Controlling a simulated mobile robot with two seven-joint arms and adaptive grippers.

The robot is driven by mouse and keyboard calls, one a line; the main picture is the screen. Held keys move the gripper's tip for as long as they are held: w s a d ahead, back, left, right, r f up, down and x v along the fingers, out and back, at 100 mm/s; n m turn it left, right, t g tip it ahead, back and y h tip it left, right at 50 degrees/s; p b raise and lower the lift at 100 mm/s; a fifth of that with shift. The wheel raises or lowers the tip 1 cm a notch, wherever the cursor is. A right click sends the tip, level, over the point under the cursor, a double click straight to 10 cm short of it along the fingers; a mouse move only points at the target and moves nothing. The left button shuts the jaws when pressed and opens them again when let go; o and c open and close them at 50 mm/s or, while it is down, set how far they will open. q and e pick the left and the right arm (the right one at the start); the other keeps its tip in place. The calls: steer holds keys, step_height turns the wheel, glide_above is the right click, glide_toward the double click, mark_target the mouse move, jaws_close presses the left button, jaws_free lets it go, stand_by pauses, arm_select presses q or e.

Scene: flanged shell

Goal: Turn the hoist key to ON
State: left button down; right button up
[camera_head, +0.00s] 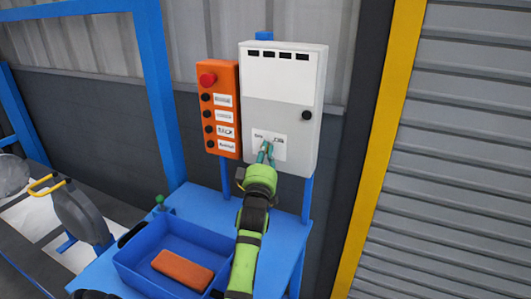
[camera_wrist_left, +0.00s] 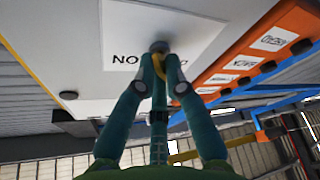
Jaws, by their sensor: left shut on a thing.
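The hoist key (camera_wrist_left: 159,66) shows as a yellow piece in a round grey lock (camera_wrist_left: 159,46) on the cabinet's white label (camera_wrist_left: 185,22). The label also shows low on the cabinet front in the head view (camera_head: 281,152). My left gripper (camera_head: 265,150) reaches up to this label. In the left wrist view the green fingers of my left gripper (camera_wrist_left: 160,66) are shut on the key, just in front of the lock.
The grey-white cabinet (camera_head: 284,85) stands right of an orange button panel (camera_head: 219,128) with a red stop button (camera_head: 207,79). Below is a blue table (camera_head: 286,240) with a blue tray (camera_head: 140,262) holding an orange block (camera_head: 182,270). A roller shutter (camera_head: 460,180) is at the right.

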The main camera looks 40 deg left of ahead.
arm_select(q)
steer(key=shift+s+a+f+m+t+h+b, duration=0.15)
steer(key=shift+m+t+h, duration=0.45)
steer(key=shift+m+h, duration=2.4)
steer(key=shift+w+a+m+t+h+b, duration=0.15)
steer(key=shift+m+t+h, duration=0.5)
steer(key=shift+m, duration=4.7)
steer(key=shift+s+a+f+m+t+h+b, duration=0.15)
steer(key=shift+m+t+h, duration=0.4)
steer(key=shift+m+h, duration=2.45)
steer(key=m+y, duration=0.2)
steer(key=shift+m, duration=0.35)
steer(key=c, duration=1.3)
jaws_free()
